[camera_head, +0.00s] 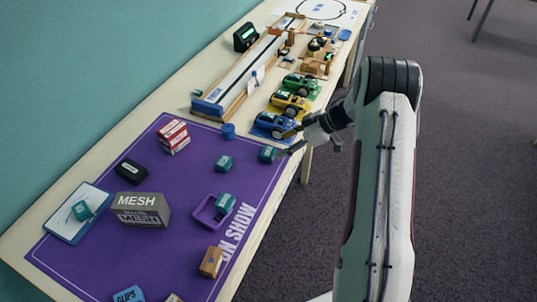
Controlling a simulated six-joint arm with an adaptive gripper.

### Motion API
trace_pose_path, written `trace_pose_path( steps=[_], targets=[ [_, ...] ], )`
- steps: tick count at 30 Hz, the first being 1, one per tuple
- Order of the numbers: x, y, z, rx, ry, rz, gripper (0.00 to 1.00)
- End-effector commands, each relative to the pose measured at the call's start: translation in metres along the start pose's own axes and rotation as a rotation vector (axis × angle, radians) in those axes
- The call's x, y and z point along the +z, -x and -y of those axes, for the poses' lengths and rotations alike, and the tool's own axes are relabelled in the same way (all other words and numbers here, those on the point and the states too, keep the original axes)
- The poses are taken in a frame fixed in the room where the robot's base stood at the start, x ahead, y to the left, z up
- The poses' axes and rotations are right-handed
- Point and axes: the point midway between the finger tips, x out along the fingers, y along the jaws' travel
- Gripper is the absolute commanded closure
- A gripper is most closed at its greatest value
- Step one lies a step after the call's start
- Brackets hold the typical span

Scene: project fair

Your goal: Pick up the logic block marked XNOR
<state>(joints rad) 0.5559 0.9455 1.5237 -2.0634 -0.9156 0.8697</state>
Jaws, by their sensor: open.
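Several small teal blocks show, and their markings are too small to read, so I cannot tell which is XNOR. One teal block (267,154) is at the right edge of the purple mat, close to my gripper. Another teal block (225,163) lies on the mat to its left. A third teal block (225,203) is in a small purple tray (203,213). One more teal block (82,210) sits on a blue-edged white board (64,224). My gripper (286,143) is open and empty, just right of the edge block; contact cannot be told.
The purple mat (185,193) also holds a grey MESH box (142,209), red boxes (173,136), a black case (131,172) and an orange-brown block (211,262). Toy cars (290,104) and a wooden track (243,78) stand beyond. A teal wall (90,70) runs behind the table.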

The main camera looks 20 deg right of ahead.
Motion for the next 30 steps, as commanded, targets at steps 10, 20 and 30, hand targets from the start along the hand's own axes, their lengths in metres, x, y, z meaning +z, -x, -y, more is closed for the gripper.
trace_pose_path(
  steps=[10, 20, 30],
  targets=[
    [-0.002, 0.000, 0.001, -0.002, -0.024, -0.005, 0.43],
    [-0.001, -0.016, 0.001, -0.002, -0.023, -0.004, 0.43],
    [-0.002, -0.026, 0.001, -0.001, -0.023, -0.005, 0.43]
  ],
)
